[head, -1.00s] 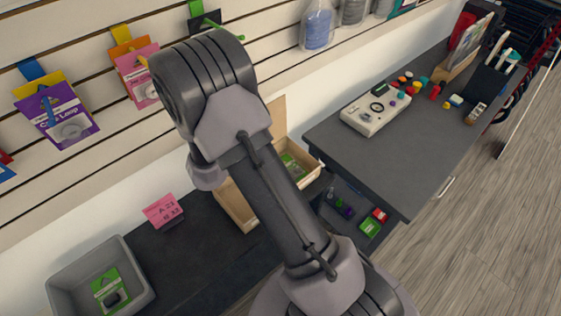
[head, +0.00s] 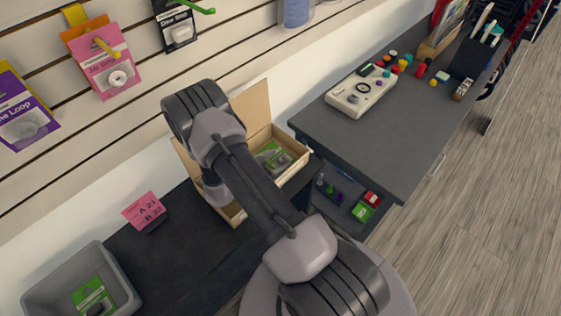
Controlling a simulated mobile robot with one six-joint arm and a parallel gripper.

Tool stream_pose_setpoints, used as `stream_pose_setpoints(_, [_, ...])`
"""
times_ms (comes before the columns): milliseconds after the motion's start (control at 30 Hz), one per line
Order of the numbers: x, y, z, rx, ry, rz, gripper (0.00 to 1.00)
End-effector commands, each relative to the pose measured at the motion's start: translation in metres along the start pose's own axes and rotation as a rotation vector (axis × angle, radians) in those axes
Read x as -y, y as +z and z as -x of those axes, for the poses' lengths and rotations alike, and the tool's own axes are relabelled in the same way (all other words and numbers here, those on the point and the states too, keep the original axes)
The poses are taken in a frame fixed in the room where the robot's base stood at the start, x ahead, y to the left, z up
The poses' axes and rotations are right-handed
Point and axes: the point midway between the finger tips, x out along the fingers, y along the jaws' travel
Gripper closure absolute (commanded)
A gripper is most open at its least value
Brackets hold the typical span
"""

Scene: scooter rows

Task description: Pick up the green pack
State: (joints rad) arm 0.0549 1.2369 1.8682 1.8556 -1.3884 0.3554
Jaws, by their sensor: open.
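One green pack (head: 93,298) lies in the grey bin (head: 122,276) at the lower left. A second green pack (head: 270,157) lies in the open cardboard box (head: 292,171) at the middle, partly hidden by my arm. A small green item (head: 362,211) sits on the low shelf under the dark counter; I cannot tell whether it is a pack. My arm rises from the lower middle and crosses in front of the box. My gripper's fingers do not show.
The dark counter (head: 390,137) at the right holds a beige device (head: 361,92), several coloured caps and a black holder. A pink sign (head: 145,211) stands on the dark bench (head: 185,250). Packs hang on the slatted wall. The floor at the right is clear.

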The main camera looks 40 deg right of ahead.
Motion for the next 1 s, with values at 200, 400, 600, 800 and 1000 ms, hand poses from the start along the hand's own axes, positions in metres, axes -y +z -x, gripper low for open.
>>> stream_pose_setpoints(200, [0.001, 0.0, -0.012, 0.0, -0.002, 0.0, 0.4])
stream_pose_setpoints(400, [0.0, -0.001, -0.011, 0.0, -0.001, 0.0, 0.62])
stream_pose_setpoints(600, [0.0, 0.0, -0.011, 0.0, -0.001, 0.0, 1.0])
stream_pose_setpoints(800, [0.0, -0.001, -0.011, 0.0, -0.001, 0.0, 1.0])
stream_pose_setpoints(1000, [0.001, -0.036, 0.004, 0.0, -0.002, -0.001, 1.0])
